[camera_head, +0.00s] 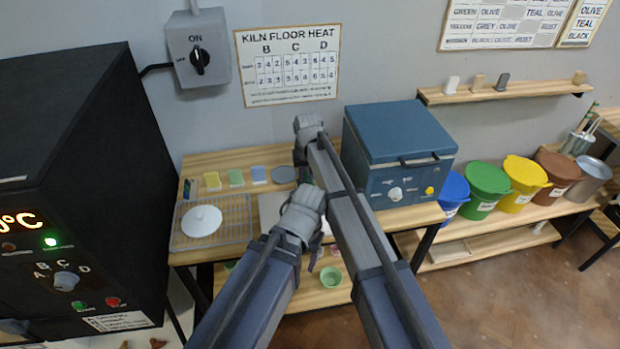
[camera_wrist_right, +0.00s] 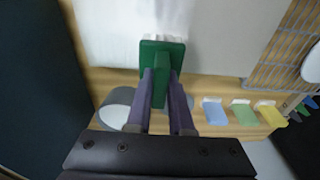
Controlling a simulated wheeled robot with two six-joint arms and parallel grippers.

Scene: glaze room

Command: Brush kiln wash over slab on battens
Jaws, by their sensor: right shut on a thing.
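In the right wrist view my right gripper (camera_wrist_right: 161,88) is shut on a green brush (camera_wrist_right: 162,47); its flat green top sits between and just past the fingertips. A pale, greyish-white slab (camera_wrist_right: 228,35) lies under the brush. Whether the bristles touch it cannot be told. In the head view the slab (camera_head: 268,207) shows only partly on the wooden table, behind my arms. Battens under it are not visible. My left arm reaches over the slab's front, and its fingers are too hidden to read.
A wire rack with a white disc (camera_head: 201,221) is left of the slab. Coloured tiles (camera_head: 235,177) and a grey round thing (camera_head: 284,174) lie along the back. A blue kiln (camera_head: 398,150) stands close on the right. A green bowl (camera_head: 331,277) sits on the lower shelf.

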